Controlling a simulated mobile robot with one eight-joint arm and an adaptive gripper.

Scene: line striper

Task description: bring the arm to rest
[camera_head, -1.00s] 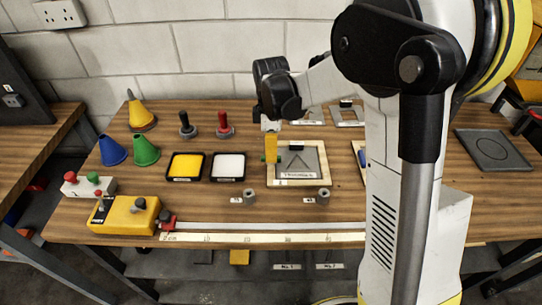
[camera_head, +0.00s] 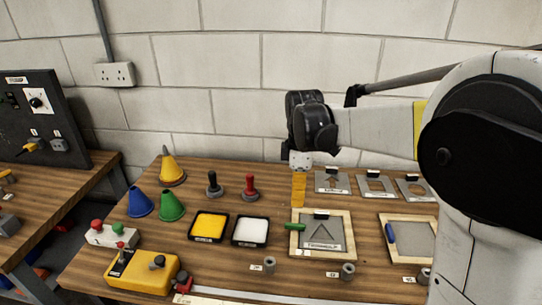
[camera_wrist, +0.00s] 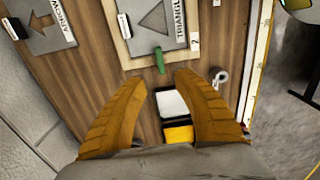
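My arm reaches in from the right in the head view, with its black wrist (camera_head: 312,122) over the back of the bench. My gripper (camera_head: 299,200) points down, its orange fingers near the left edge of the triangle stencil frame (camera_head: 349,232). In the wrist view my gripper (camera_wrist: 158,78) has its two fingers spread well apart with nothing held between them. A green handle (camera_wrist: 160,62) lies at the frame's edge beyond the fingertips; it also shows in the head view (camera_head: 294,226). The gap between gripper and bench is hard to judge.
A yellow pad (camera_head: 209,226) and a white pad (camera_head: 250,231) lie left of the frame. Several cones, including a blue one (camera_head: 139,202), and a red-handled stamp (camera_head: 250,188) stand behind. Metal stencils (camera_head: 332,182) line the back right. A block wall (camera_head: 240,80) rises behind the bench.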

